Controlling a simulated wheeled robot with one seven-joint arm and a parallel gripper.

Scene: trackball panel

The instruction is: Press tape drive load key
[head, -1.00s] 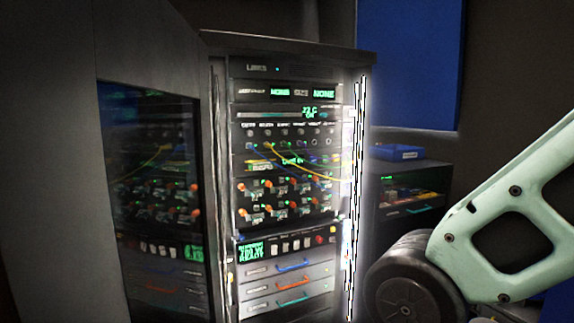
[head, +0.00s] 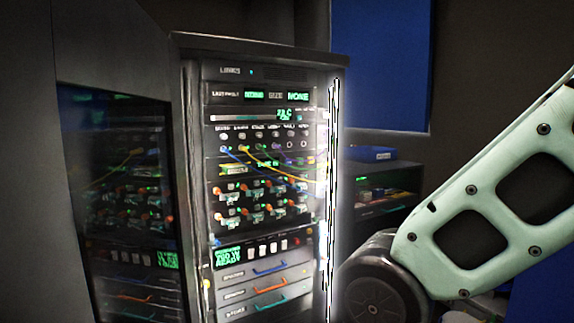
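The open rack cabinet (head: 259,43) stands left of centre with its glowing panels facing me. Its lower panel has a green text screen (head: 232,255) and a row of small white keys (head: 265,247), with red and dark buttons at the right end. Three drawers with coloured handles (head: 268,288) sit under it. I cannot read which key is the tape drive load key. My pale green arm fills the right side; my gripper is outside the frame.
A glass door (head: 125,200) stands open at the left and mirrors the rack. A bright strip (head: 332,200) runs down the rack's right edge. A low cabinet (head: 385,180) with a blue tray (head: 369,153) stands behind my arm. Blue panels hang on the back wall.

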